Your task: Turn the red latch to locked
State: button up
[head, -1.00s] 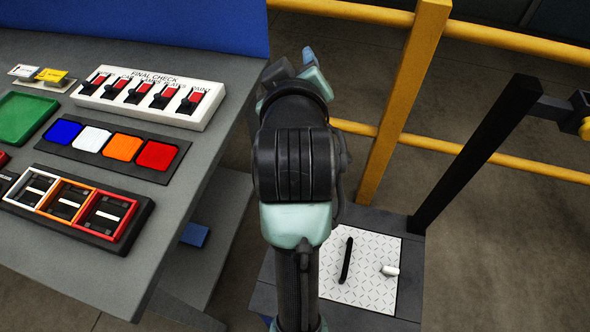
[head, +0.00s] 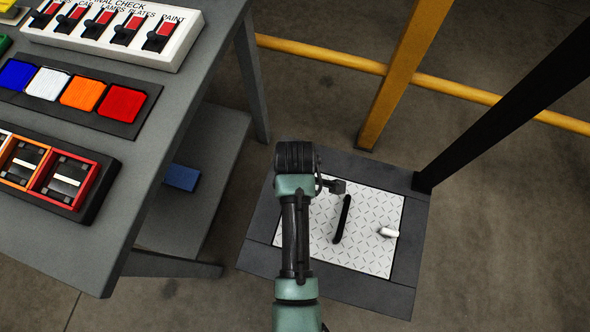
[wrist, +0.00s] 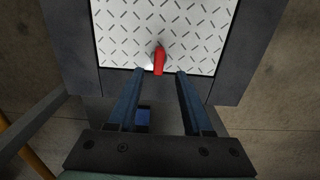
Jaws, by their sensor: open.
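The red latch (wrist: 159,60) shows in the wrist view near the edge of a white tread-patterned plate (wrist: 120,35). It points roughly along the line of my fingers. My gripper (wrist: 160,73) is open, with its two blue-grey fingers apart and the latch's near end between and just beyond the fingertips. I cannot tell whether either finger touches it. In the head view the latch is hidden behind my arm, and my fingers do not show clearly. The plate (head: 368,215) is set in a dark frame low by the floor.
A black bar handle (head: 342,219) and a white knob (head: 388,232) are on the plate. A black post (head: 500,115) rises at its right corner. A grey workbench (head: 150,175) with switches and coloured pads stands left. A yellow railing (head: 400,65) runs behind.

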notch_tip(320, 180, down, 6)
jog(key=shift+w+r+b, duration=0.1)
jog(key=shift+r+b, duration=0.15)
jog(key=shift+b, duration=0.25)
grip_shut()
